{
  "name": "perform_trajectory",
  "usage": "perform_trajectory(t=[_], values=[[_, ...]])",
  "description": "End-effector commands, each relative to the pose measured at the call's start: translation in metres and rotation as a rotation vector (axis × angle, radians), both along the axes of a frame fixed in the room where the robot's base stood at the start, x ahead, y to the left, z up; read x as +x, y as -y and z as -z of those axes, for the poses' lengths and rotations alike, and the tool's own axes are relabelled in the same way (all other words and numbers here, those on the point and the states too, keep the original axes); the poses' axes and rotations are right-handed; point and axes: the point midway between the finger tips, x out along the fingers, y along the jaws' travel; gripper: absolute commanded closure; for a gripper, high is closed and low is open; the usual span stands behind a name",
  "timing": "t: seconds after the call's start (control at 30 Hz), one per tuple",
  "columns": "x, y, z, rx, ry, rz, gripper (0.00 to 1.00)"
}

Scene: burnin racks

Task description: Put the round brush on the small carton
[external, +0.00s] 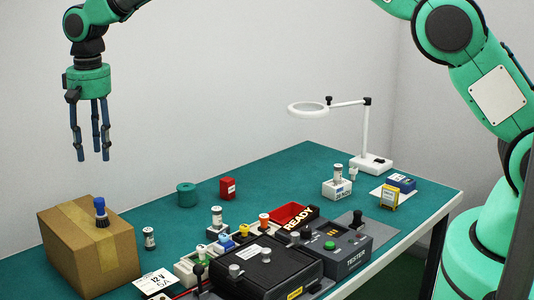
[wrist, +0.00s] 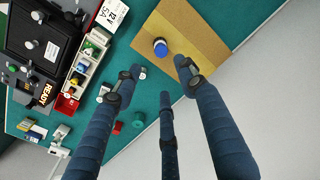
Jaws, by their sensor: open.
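The round brush (external: 101,212), with a blue top and a dark lower part, stands upright on the brown taped carton (external: 62,258) at the table's left. In the wrist view the brush (wrist: 160,47) shows as a blue round top on the carton (wrist: 206,52), apart from my fingers. My gripper (external: 91,157) is open and empty, with its three fingers pointing down, well above the carton. In the wrist view my gripper's fingers (wrist: 158,80) are spread with nothing between them.
Beside the carton stand a small labelled cylinder (external: 149,238) and a green round container (external: 187,194). A black tester (external: 338,250), a red bin (external: 287,216) and trays crowd the middle. A white ring lamp (external: 372,161) stands at the back right. The air around my gripper is clear.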

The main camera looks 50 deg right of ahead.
Motion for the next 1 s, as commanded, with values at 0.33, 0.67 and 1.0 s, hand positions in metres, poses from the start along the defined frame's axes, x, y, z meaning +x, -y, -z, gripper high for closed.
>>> perform_trajectory(t=[0.33, 0.67, 1.0], values=[[-0.016, 0.045, -0.064, 0.015, 0.038, -0.009, 0.59], [-0.061, 0.117, -0.148, 0.029, 0.092, -0.026, 0.59], [-0.124, 0.188, -0.217, 0.037, 0.156, -0.047, 0.59]])
